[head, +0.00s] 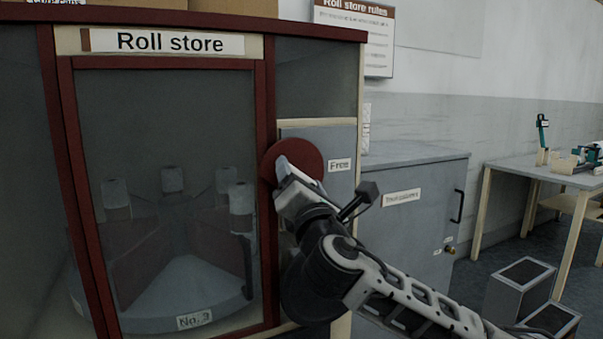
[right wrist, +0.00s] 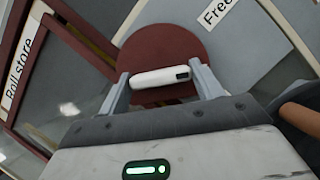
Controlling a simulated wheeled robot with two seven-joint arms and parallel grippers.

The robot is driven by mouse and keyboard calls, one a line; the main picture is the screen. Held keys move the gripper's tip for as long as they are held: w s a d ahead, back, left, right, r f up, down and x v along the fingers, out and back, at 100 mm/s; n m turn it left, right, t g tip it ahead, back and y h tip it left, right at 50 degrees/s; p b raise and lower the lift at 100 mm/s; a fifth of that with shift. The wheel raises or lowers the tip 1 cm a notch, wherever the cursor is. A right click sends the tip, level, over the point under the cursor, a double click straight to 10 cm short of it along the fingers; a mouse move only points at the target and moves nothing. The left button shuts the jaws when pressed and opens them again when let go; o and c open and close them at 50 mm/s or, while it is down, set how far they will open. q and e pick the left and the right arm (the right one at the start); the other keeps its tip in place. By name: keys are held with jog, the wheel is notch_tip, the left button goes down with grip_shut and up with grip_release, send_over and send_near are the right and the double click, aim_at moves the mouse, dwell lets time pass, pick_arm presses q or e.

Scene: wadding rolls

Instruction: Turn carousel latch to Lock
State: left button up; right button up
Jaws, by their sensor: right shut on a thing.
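The carousel latch is a dark red round disc (head: 308,158) with a white bar handle, on the grey panel right of the Roll store door. In the right wrist view the disc (right wrist: 165,48) lies behind the white handle (right wrist: 160,78). My right gripper (head: 283,168) is shut on the handle, one finger at each end in the right wrist view (right wrist: 160,84). A "Free" label (head: 340,165) is right of the disc. No "Lock" label shows; that side of the disc is partly covered by my gripper and arm. My left gripper is not in view.
A grey cabinet (head: 410,220) stands right of the store. A table (head: 540,172) and grey boxes (head: 520,285) are farther right.

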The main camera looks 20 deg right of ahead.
pick_arm(q)
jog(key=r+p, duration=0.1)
jog(key=p, duration=0.2)
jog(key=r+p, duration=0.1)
jog(key=p, duration=0.1)
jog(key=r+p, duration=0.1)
jog(key=p, duration=0.2)
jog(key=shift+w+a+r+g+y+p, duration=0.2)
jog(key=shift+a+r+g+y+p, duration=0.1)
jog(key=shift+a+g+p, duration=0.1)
pick_arm(e)
jog(key=m+g, duration=0.1)
jog(key=m, duration=0.3)
jog(key=m+g+h, duration=0.1)
jog(key=m, duration=0.2)
jog(key=m+g, duration=0.2)
jog(key=m, duration=0.2)
jog(key=shift+a+r+m+h, duration=0.1)
jog(key=shift+r+m+h, duration=0.1)
jog(key=shift+m+h, duration=0.15)
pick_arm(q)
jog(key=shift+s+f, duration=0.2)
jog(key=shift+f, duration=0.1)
pick_arm(e)
jog(key=shift+f, duration=0.1)
jog(key=o, duration=0.9)
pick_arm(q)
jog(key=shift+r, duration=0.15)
pick_arm(e)
jog(key=shift+o, duration=0.4)
